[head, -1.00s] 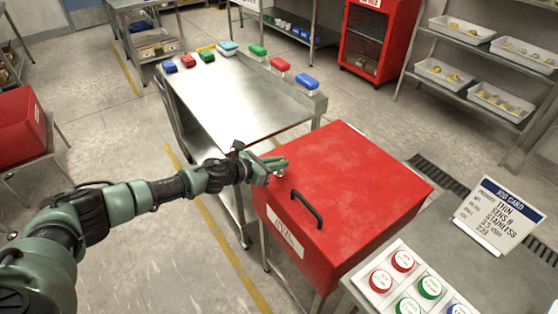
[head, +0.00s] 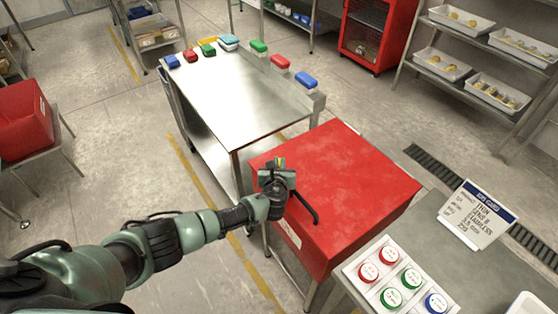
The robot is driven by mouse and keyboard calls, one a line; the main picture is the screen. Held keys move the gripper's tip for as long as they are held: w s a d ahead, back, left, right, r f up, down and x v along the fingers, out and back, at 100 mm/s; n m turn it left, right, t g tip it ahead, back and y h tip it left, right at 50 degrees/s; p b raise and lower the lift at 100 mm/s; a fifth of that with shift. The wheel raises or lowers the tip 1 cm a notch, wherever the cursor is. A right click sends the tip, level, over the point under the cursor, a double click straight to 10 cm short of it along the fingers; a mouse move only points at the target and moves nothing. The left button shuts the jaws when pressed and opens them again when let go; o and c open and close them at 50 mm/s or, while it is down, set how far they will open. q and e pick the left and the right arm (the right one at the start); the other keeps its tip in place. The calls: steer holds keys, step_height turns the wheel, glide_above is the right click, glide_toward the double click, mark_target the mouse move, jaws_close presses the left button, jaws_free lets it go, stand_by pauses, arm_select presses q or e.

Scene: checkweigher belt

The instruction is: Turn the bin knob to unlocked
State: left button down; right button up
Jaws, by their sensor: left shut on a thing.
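The red bin (head: 350,190) stands in the middle of the head view with its lid down. A black handle (head: 308,205) is on its front edge, and a white label (head: 288,233) shows partly on its front face. My left gripper (head: 276,165) is at the bin's left front corner, shut on the knob there. The gripper hides the knob, so its turn position cannot be seen. My right gripper is not in view.
A steel table (head: 235,95) with several coloured blocks along its far edge stands behind the bin. At the lower right, a bench holds a button panel (head: 390,275) and a job card (head: 478,213). Open floor lies left.

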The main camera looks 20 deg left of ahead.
arm_select(q)
steer(key=shift+n+y, duration=0.8)
steer(key=shift+y, duration=0.1)
steer(key=shift+r+y, duration=0.1)
steer(key=shift+y, duration=0.2)
steer(key=shift+w, duration=0.1)
steer(key=c, duration=1.5)
jaws_free()
steer(key=shift+v, duration=3.9)
